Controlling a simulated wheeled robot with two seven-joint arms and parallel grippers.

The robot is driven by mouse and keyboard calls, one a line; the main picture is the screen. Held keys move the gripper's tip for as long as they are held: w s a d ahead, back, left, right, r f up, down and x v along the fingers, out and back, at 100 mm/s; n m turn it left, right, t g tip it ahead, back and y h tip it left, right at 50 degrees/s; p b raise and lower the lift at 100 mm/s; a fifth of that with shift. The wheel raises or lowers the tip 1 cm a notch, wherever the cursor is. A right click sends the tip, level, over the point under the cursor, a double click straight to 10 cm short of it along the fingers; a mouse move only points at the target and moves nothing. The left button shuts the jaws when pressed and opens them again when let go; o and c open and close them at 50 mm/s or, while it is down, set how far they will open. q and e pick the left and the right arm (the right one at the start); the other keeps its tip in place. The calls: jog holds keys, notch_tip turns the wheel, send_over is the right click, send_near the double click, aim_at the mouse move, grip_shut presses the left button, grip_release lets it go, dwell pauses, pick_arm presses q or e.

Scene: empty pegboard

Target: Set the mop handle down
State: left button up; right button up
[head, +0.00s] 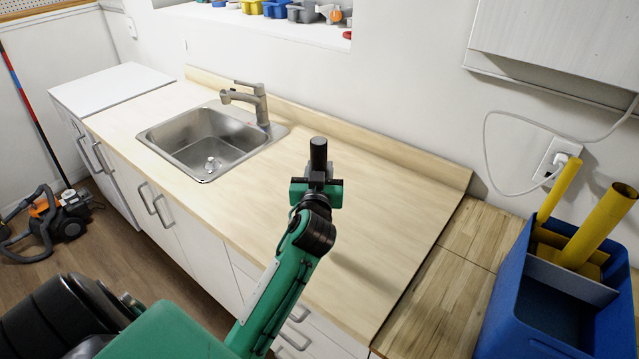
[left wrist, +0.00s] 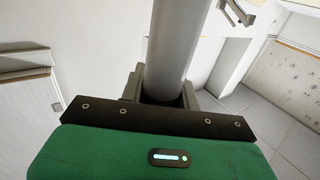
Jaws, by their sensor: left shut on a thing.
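My left gripper (head: 317,183) is over the wooden counter, to the right of the sink, in the head view. It is shut on the mop handle (head: 318,153), whose dark round end stands up above the jaws. In the left wrist view the mop handle (left wrist: 170,45) is a smooth grey cylinder between the fingers, running out of the top of the picture. Its far end is hidden. I cannot tell whether the handle touches the counter. My right gripper is not in view.
The counter (head: 390,215) is clear to the right of the sink (head: 205,145) and its faucet (head: 250,100). A blue bin (head: 520,300) with yellow tubes (head: 605,225) stands at the right. An orange and black vacuum (head: 65,215) and a striped pole (head: 33,115) are at the left.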

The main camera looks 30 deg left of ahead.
pick_arm(q)
notch_tip(320, 180, down, 5)
jog(key=shift+r, duration=0.1)
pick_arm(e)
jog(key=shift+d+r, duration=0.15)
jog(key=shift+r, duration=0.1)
pick_arm(q)
jog(key=shift+f, duration=0.2)
jog(key=o, duration=1)
jog(key=shift+r, duration=0.1)
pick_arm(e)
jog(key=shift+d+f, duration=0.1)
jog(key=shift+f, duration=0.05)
